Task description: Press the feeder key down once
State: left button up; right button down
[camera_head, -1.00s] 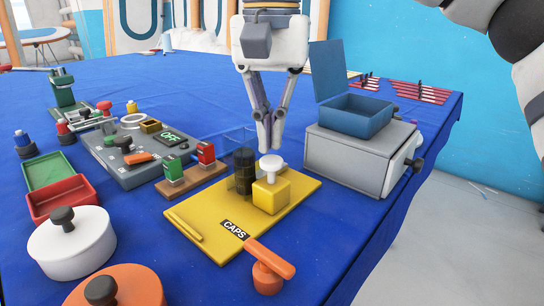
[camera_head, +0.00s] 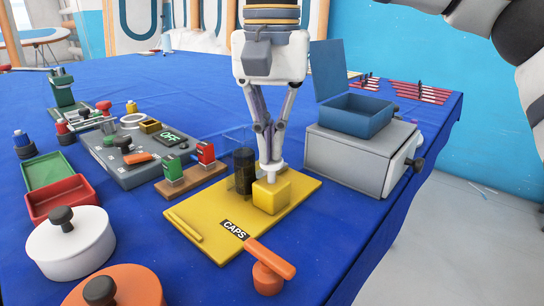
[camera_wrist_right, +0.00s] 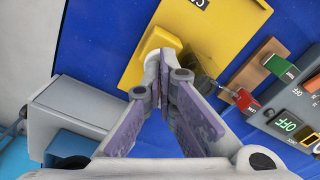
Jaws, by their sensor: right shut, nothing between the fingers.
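The yellow CAPS board (camera_head: 205,232) lies on the blue table. On it stands a yellow block (camera_head: 271,195) with a white key (camera_head: 271,174) on top, which I take as the feeder key. A dark clear cylinder (camera_head: 243,172) stands beside the block. My right gripper (camera_head: 270,158) points down, shut and empty, with its fingertips at the top of the white key and hiding most of it. In the right wrist view the closed fingertips (camera_wrist_right: 166,62) are over the yellow block (camera_wrist_right: 158,38). How far the key is down is hard to tell. My left gripper is out of view.
A grey box (camera_head: 350,155) with an open blue bin (camera_head: 357,115) stands right of the board. An orange lever (camera_head: 270,260) is at the front. Red and green switches (camera_head: 188,165), a grey OFF panel (camera_head: 125,160) and lidded pots (camera_head: 70,245) stand to the left.

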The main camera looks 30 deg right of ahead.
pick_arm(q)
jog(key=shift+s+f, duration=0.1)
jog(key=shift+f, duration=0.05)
pick_arm(e)
jog(key=shift+f, duration=1.4)
